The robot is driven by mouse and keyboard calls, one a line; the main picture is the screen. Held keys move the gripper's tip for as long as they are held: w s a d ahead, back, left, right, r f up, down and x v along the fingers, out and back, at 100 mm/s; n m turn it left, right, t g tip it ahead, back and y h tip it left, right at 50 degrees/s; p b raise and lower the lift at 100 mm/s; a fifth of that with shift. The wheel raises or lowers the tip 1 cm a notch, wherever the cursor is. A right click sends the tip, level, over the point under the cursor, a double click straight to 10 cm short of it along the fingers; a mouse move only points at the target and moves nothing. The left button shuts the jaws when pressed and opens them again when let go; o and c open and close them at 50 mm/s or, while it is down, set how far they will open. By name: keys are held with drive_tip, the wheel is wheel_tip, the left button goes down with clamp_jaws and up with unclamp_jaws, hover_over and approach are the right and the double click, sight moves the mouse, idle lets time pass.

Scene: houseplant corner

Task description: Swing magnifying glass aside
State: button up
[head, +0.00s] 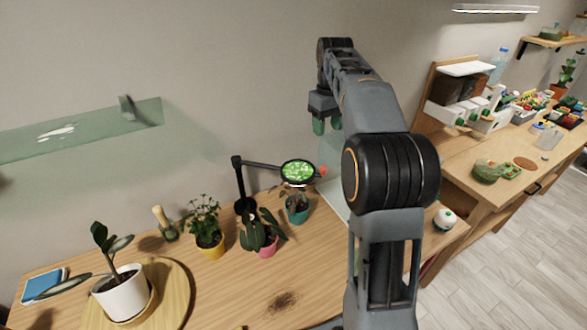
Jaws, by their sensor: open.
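The magnifying glass (299,172) is a round lens with a dark rim, showing bright green through it. A thin dark arm joins it to a black upright stand (240,185) at its left, on the table's far side. A small red-orange knob (322,171) sits at the lens's right edge. The lens hangs over a plant in a teal pot (298,213). My gripper (327,124) is open and empty, pointing down, above and slightly right of the lens and apart from it in the picture. My arm hides part of the table's right side.
A yellow pot (209,250) and a pink pot (262,249) with plants stand left of the lens. A white pot (124,297) stands on a round wooden board (176,290). A green glass shelf (75,130) is on the wall. The table's front middle is mostly clear.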

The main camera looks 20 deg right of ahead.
sight(323, 167)
drive_tip(key=shift+r, duration=0.1)
wheel_tip(323, 167, down, 12)
drive_tip(key=m+p, duration=0.1)
drive_tip(key=m, duration=1.7)
drive_tip(key=shift+f, duration=0.2)
drive_tip(key=shift+f+b, duration=0.6)
drive_tip(key=shift+f, duration=0.25)
drive_tip(key=shift+c, duration=0.2)
clamp_jaws()
